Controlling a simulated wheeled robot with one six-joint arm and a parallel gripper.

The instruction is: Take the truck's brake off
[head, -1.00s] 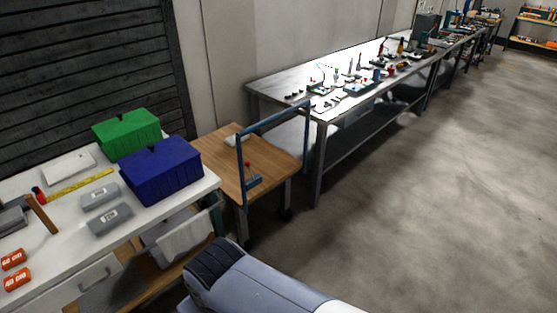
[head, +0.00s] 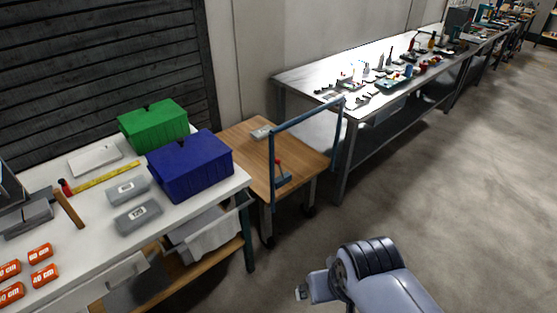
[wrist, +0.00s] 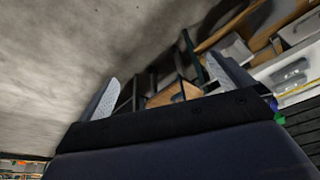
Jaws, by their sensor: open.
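The truck is a low cart with a wooden top (head: 237,143) and a blue push handle (head: 307,113), between the white bench and the metal table. A lever with a red knob (head: 278,161) rises from a small blue base (head: 284,178) at the handle end; it looks upright. A grey roll (head: 262,132) lies at the truck's back. My gripper (head: 302,292) is in front of the truck, well apart from the lever. In the wrist view my gripper (wrist: 160,88) is open and empty, with part of the wooden top (wrist: 178,94) showing beyond the fingers.
A long metal table (head: 315,78) with tools stands behind right. The floor (head: 450,190) at right is clear.

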